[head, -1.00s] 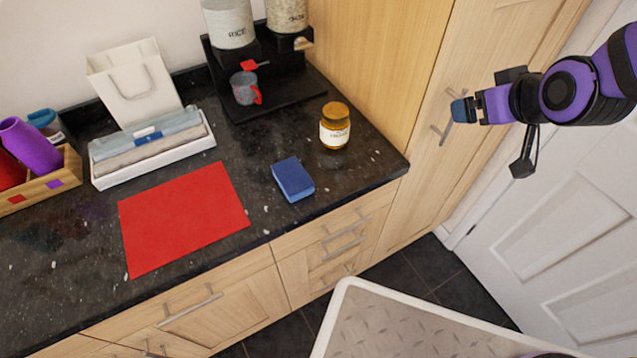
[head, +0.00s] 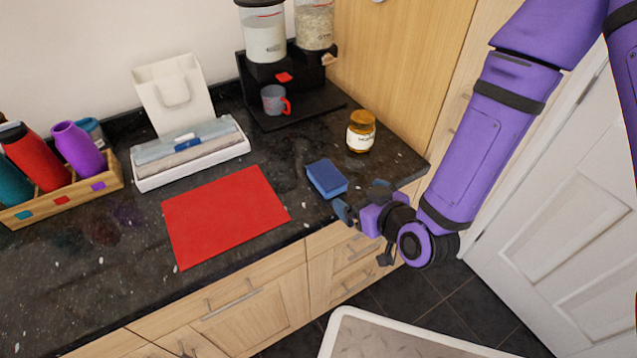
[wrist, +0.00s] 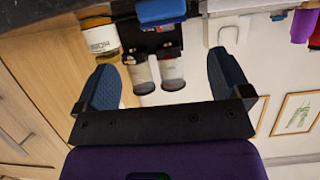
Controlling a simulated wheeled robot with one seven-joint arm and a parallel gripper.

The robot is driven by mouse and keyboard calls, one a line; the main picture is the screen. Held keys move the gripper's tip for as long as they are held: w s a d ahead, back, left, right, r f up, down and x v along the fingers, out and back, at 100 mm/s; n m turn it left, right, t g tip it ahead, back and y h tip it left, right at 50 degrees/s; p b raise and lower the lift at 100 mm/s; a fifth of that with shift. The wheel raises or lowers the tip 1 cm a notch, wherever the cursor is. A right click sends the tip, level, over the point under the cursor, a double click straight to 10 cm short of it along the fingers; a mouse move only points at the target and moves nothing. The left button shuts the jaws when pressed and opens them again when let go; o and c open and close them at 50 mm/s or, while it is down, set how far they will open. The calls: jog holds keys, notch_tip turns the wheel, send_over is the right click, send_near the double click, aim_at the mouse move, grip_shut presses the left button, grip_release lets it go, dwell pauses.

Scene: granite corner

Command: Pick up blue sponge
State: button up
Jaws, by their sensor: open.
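The blue sponge (head: 327,178) lies flat on the dark granite worktop, right of the red mat (head: 226,217) and near the front edge. My gripper (head: 358,208) is just in front of and to the right of the sponge in the head view, apart from it as far as I can tell. In the wrist view the jaws (wrist: 166,88) are wide apart with nothing between the fingertips. The sponge also shows in the wrist view (wrist: 161,11), at the top edge, beyond the fingers and partly cut off.
A honey jar (head: 361,131) stands behind and right of the sponge. A dispenser stand (head: 290,113) with a grey mug (head: 274,99) is at the back. A white tray (head: 193,167), paper bag (head: 174,95) and bottle crate (head: 60,196) are left. A tall cabinet (head: 390,70) borders the right.

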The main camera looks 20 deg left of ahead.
aim_at(334, 182)
jog(key=x, duration=1)
jog(key=shift+a+f, duration=0.3)
jog(key=shift+a, duration=0.1)
jog(key=c, duration=1.1)
jog(key=shift+o, duration=0.2)
jog(key=shift+r, duration=0.15)
